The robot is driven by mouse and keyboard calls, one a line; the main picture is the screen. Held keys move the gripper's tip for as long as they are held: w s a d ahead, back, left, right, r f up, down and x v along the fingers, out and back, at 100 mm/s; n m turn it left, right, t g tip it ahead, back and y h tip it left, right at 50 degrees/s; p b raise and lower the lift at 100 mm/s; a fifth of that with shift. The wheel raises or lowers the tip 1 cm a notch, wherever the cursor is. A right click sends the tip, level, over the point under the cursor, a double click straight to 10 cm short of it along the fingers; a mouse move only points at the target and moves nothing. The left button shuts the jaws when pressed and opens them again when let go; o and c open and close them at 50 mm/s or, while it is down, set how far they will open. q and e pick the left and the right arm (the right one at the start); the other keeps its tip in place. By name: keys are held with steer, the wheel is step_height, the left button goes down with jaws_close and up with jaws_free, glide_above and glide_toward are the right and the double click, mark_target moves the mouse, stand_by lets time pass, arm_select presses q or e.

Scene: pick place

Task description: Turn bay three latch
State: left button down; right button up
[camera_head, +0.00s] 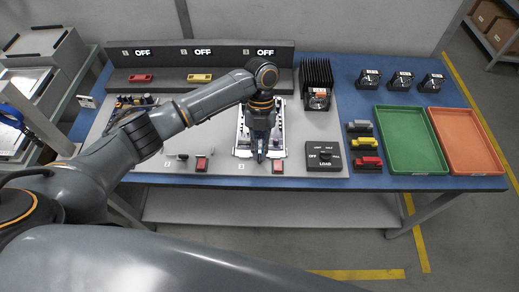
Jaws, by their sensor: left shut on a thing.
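Bay three is the silvery open tray (241,145) under the third OFF display (265,52). My left gripper (261,157) points down at the front end of this bay. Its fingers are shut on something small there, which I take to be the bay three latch. The fingers hide the latch, so its angle cannot be told. Bay two's small dark latch (182,156) shows to the left, beside another red switch (202,163). My right gripper is out of view.
A dark LOAD box (324,156) with a knob stands right of bay three. A black finned block (316,75) stands behind it. Grey, yellow and red handled pieces (362,142), a green tray (410,168) and an orange tray (466,168) lie farther right. My left arm crosses the bench's left half.

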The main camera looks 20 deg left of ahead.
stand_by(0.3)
arm_select(q)
steer(key=c, duration=1.5)
jaws_free()
steer(key=shift+o, duration=0.2)
steer(key=v, duration=1.2)
